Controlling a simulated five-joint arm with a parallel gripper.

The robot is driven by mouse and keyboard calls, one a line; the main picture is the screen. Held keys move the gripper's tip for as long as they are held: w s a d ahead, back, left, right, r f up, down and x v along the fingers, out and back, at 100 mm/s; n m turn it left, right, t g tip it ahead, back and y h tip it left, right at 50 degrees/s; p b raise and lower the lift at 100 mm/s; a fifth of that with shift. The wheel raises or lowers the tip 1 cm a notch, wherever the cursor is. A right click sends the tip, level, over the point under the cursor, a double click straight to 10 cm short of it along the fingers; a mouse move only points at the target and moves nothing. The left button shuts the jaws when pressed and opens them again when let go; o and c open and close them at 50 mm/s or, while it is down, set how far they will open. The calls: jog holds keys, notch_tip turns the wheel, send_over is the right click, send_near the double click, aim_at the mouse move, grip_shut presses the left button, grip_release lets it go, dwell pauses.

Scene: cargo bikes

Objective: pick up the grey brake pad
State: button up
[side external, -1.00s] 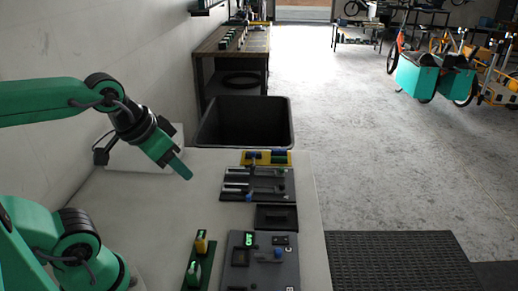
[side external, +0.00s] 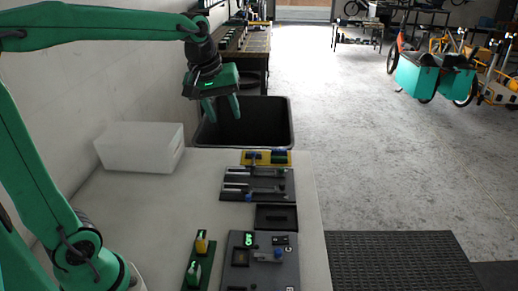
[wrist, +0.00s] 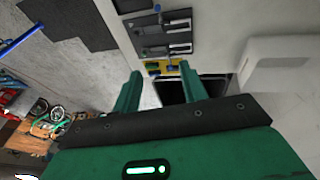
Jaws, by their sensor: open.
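I cannot make out the grey brake pad for certain in either view. A small black tray (side external: 276,226) on the bench has a dark, narrow shape in it, too small to name. My gripper (side external: 222,107) is open and empty, pointing down, high up in front of the black bin at the far end of the bench. In the wrist view my gripper (wrist: 160,72) shows two green fingers spread apart, with nothing between them. The yellow tray (wrist: 173,68) with small blue and green parts appears near the fingertips in that view.
The tool tray (side external: 232,183) with grey tools lies beyond the black tray. A panel (side external: 263,284) with a lit display and a green strip (side external: 190,284) with small parts lie nearer. A white box (side external: 140,148) stands by the wall. A black bin (side external: 283,125) stands past the bench.

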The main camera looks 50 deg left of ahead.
jog(key=w+a+f+n+g, duration=0.15)
jog(key=w+a+n, duration=0.3)
jog(key=w, duration=0.45)
jog(key=n+g, duration=0.2)
jog(key=n, duration=1.1)
send_over(248, 153)
notch_tip(248, 153, down, 19)
jog(key=shift+a+f, duration=0.1)
jog(key=shift+f, duration=0.1)
jog(key=shift+w+a+f, duration=0.1)
jog(key=shift+a+f, duration=0.05)
jog(key=shift+f, duration=0.15)
jog(key=shift+f, duration=0.1)
jog(key=shift+f, duration=3.8)
grip_shut()
